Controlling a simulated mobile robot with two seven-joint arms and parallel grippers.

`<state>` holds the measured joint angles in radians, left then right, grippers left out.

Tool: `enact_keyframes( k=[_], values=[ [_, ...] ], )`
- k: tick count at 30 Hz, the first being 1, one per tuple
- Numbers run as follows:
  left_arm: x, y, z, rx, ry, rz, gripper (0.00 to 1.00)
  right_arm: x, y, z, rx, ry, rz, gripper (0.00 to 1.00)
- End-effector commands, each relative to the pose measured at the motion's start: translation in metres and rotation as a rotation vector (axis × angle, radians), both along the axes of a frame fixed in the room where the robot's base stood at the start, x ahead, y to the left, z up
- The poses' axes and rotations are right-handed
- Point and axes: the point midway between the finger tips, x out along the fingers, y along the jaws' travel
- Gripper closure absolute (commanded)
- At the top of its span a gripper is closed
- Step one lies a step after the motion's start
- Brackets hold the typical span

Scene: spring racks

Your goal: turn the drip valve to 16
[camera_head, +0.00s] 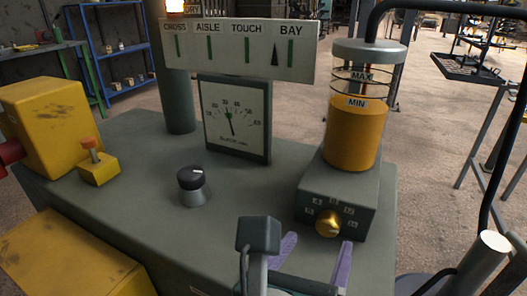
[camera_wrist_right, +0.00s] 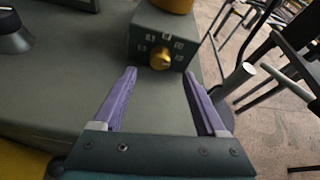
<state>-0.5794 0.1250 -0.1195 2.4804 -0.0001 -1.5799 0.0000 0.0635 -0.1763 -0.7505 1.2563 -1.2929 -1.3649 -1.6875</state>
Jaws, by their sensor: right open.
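The drip valve is a small gold knob (camera_head: 328,224) on the front of a grey block (camera_head: 345,185) under an amber oil reservoir (camera_head: 355,135). Number marks ring the knob, too small to read surely. The knob also shows in the right wrist view (camera_wrist_right: 160,58), ahead of the fingertips. My right gripper (camera_head: 316,246) is open, its purple fingers spread, below and short of the knob, apart from it. In the right wrist view the gripper (camera_wrist_right: 160,75) has nothing between its fingers. My left gripper is not in view.
A black-topped knob (camera_head: 191,184) and a dial gauge (camera_head: 236,117) stand on the grey cabinet top (camera_head: 140,170). A sign board (camera_head: 240,48) stands behind. Yellow boxes (camera_head: 45,125) are at left. A black hose (camera_head: 510,110) curves along the right.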

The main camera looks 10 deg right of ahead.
Motion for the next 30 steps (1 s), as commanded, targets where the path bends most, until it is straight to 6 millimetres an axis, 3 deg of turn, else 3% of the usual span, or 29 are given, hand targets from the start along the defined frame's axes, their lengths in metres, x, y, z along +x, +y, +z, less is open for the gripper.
enact_keyframes(
  k=[9,21,30],
  values=[
    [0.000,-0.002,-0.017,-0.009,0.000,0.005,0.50,0.039,-0.030,-0.022,0.001,-0.001,-0.003,0.26],
    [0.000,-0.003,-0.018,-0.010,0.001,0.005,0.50,0.046,-0.035,-0.024,0.004,0.000,-0.004,0.27],
    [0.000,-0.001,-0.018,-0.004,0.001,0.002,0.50,0.045,-0.034,-0.024,0.004,0.000,-0.004,0.61]
  ],
)
